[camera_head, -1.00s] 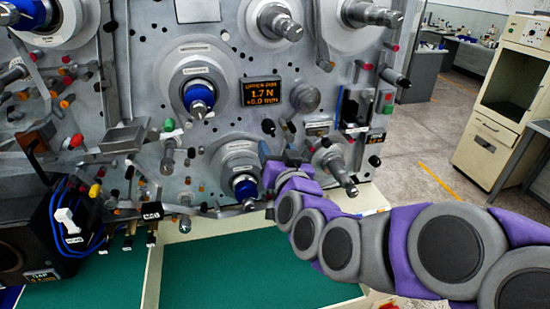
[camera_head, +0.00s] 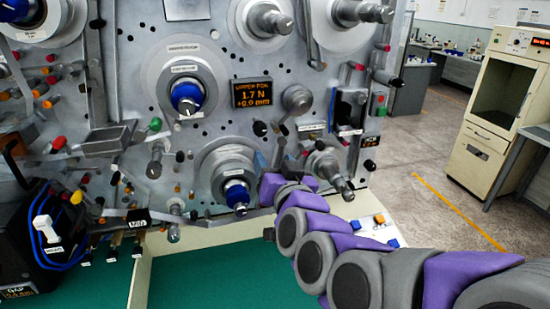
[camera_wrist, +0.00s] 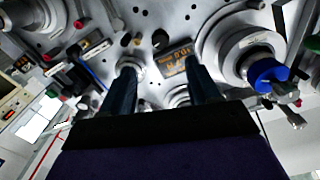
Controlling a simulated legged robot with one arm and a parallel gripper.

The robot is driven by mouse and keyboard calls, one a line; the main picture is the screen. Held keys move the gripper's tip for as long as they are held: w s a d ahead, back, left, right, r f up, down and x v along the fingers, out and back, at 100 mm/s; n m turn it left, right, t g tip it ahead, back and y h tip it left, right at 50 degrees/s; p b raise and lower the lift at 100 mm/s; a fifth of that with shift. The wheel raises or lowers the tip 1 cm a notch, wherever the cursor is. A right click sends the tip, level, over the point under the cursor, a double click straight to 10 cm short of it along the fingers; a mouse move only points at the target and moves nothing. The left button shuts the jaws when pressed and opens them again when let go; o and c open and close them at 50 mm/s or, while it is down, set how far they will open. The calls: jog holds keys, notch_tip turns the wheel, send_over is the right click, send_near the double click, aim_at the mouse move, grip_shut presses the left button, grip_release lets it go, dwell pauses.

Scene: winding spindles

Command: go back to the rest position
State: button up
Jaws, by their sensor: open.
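My gripper (camera_head: 274,163) is open in front of the lower part of the grey winding machine panel (camera_head: 210,125). In the head view it sits between the lower blue-capped spindle (camera_head: 236,194) and a bare metal spindle (camera_head: 328,172), its fingers small and partly hidden by my purple and grey arm. In the wrist view my gripper (camera_wrist: 162,78) shows two dark fingers spread apart, with nothing held between them. The orange-lettered display (camera_wrist: 175,62) shows beyond the fingers, and a blue-capped spindle (camera_wrist: 266,75) is to their right.
The display (camera_head: 253,92) reads 1.7 N. Levers, knobs and spindles stick out of the panel around my gripper. A green work surface (camera_head: 230,275) lies below. A cream cabinet (camera_head: 508,110) stands at the right, with open floor (camera_head: 425,150) between it and the machine.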

jog(key=s+d+f+n+g+h, duration=0.1)
jog(key=s+d+f+g, duration=0.2)
jog(key=s+f+g, duration=0.35)
jog(key=s+d+f+n+g+h, duration=0.15)
jog(key=s+f+g, duration=0.25)
jog(key=s+f, duration=0.45)
jog(key=s+d+f+m+g+h, duration=0.1)
jog(key=s+d+f+g, duration=0.2)
jog(key=s, duration=0.6)
jog(key=s+d+f+m+g+h, duration=0.1)
jog(key=s+d+f+g, duration=0.2)
jog(key=s, duration=0.7)
jog(key=d+g, duration=0.2)
jog(key=d, duration=0.2)
jog(key=shift+d+f+m+g, duration=0.15)
jog(key=shift+d+m+g, duration=0.05)
jog(key=shift+m+g, duration=0.15)
